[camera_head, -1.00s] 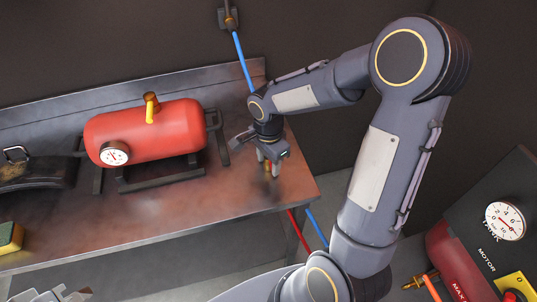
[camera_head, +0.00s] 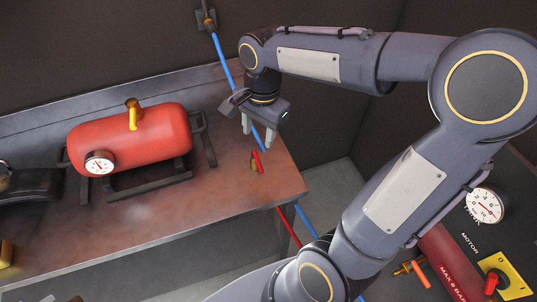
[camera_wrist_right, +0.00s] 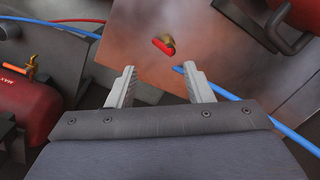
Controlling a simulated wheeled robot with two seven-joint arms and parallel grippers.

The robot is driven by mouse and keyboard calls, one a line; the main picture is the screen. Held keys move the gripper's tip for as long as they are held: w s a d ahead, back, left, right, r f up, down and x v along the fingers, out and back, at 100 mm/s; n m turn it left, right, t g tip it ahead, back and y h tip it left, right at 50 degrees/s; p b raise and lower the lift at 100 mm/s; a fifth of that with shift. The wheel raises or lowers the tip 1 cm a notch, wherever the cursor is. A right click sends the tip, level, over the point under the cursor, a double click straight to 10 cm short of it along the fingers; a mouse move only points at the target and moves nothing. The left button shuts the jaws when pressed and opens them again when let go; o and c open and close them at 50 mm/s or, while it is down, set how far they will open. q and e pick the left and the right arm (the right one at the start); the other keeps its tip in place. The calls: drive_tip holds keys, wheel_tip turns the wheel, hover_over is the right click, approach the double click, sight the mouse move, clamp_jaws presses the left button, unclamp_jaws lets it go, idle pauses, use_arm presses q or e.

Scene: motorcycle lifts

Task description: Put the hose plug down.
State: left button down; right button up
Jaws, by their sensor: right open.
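The hose plug (camera_head: 254,163), a small brass piece with a red part, stands on the right end of the metal bench (camera_head: 225,208). In the right wrist view the plug (camera_wrist_right: 164,45) shows beyond the fingertips, on the brownish bench top. My right gripper (camera_head: 257,138) is open and empty, a little above the plug and apart from it. Its two pale fingers (camera_wrist_right: 159,69) are spread, with nothing between them. My left gripper does not show.
A red tank (camera_head: 130,140) with a gauge stands on the bench, left of the plug. A blue hose (camera_head: 223,65) hangs from the wall and passes behind my right gripper. A panel with a gauge (camera_head: 485,206) is at the right. The bench front is clear.

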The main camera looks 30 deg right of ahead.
drive_tip(key=s+a+n+t+y, duration=0.1)
drive_tip(key=s+a+n+t, duration=0.1)
drive_tip(key=s+n, duration=0.4)
drive_tip(key=s+a+n+t+y, duration=0.2)
drive_tip(key=s+n, duration=0.4)
drive_tip(key=s, duration=0.2)
drive_tip(key=shift+s+f+t, duration=0.15)
drive_tip(key=shift+f+t, duration=0.2)
drive_tip(key=shift+t, duration=0.05)
